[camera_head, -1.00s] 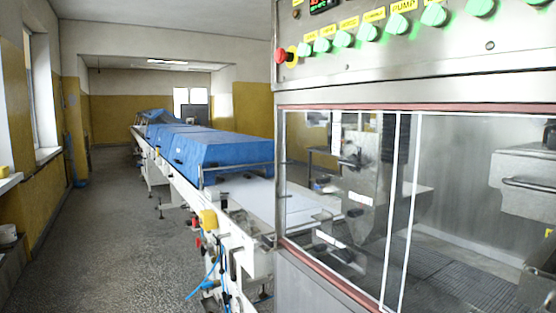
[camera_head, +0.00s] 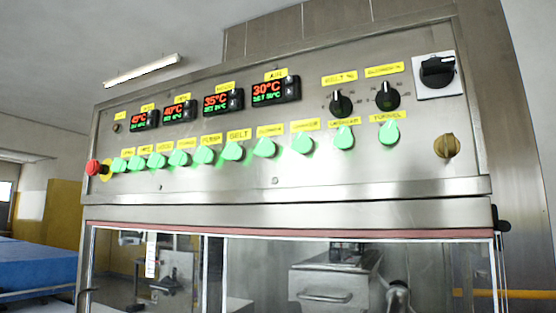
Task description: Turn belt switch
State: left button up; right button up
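The belt switch (camera_head: 232,151) is a green knob in the row of glowing green knobs on the steel control panel (camera_head: 200,185). A yellow label reading BELT (camera_head: 239,134) sits just above it. Its exact turn angle is hard to tell. Neither of my grippers is in view.
Similar green knobs stand close on both sides, such as one at the right (camera_head: 265,148). A red emergency button (camera_head: 93,167) is at the panel's left end. Temperature displays (camera_head: 222,101) and black dials (camera_head: 341,104) are above. A glazed cabinet (camera_head: 345,273) is below.

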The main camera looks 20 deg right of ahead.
aim_at(232, 151)
jog(key=u, duration=1.5)
jog(key=i, duration=2.2)
jog(key=z, duration=3.65)
